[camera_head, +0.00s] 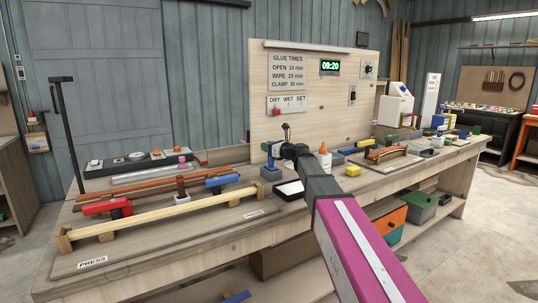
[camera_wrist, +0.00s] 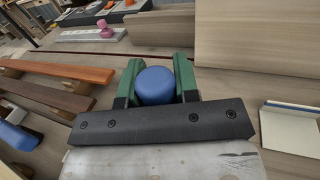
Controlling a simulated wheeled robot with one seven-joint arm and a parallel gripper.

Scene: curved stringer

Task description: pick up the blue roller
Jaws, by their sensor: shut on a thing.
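The blue roller (camera_wrist: 155,86) shows in the wrist view as a rounded blue end between the two green fingers of my gripper (camera_wrist: 157,72). The fingers are shut on it, one on each side. Its lower part is hidden by the dark gripper plate. In the head view my gripper (camera_head: 274,148) is over the middle of the workbench, in front of the upright board. A small blue block-like thing (camera_head: 270,173) shows just below it; I cannot tell there whether it is part of the roller.
The long workbench (camera_head: 160,262) holds a pale wooden strip (camera_head: 165,211), a red clamp (camera_head: 104,207) and a blue clamp (camera_head: 222,181) to the left. A white-topped tray (camera_head: 289,189) lies close by my gripper. A white glue bottle (camera_head: 325,160) stands to the right. The upright board (camera_head: 310,115) rises behind.

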